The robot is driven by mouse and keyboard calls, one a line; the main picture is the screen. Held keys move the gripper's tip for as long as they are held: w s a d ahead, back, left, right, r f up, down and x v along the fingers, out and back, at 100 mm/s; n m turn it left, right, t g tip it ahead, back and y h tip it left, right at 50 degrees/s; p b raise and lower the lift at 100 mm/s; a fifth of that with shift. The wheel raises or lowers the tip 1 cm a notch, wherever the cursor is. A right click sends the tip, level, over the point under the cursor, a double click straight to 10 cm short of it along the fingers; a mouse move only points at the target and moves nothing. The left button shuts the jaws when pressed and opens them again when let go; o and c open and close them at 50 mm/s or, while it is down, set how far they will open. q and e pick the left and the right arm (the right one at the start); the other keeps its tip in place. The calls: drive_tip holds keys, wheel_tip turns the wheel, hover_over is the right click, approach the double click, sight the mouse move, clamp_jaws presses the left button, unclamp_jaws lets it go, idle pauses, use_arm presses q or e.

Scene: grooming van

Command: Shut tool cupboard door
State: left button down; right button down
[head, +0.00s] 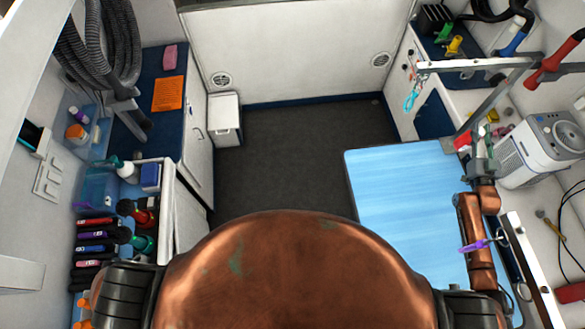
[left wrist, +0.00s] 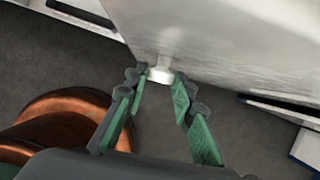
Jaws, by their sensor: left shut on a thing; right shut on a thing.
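In the left wrist view, a pale grey panel (left wrist: 240,45), seemingly a door, fills the upper right. A small round white knob (left wrist: 160,75) stands out from it. My left gripper (left wrist: 160,88) has its green-padded fingers on both sides of the knob and is shut on it. In the head view my left gripper is hidden. I cannot tell from there which cupboard the panel belongs to. My right gripper (head: 480,148) is at the right, over the blue table's far right corner. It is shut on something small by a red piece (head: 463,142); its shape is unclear.
The blue table (head: 400,200) stands at right, with a metal arm (head: 490,64) above it. A white dryer (head: 540,145) is beyond. A white cupboard (head: 196,135) and shelves of bottles line the left. Dark floor (head: 285,155) lies clear between.

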use_arm(q)
drive_tip(key=shift+w, duration=0.15)
drive_tip(key=c, duration=1.6)
unclamp_jaws()
drive_tip(key=v, duration=1.2)
drive_tip(key=shift+r, duration=0.1)
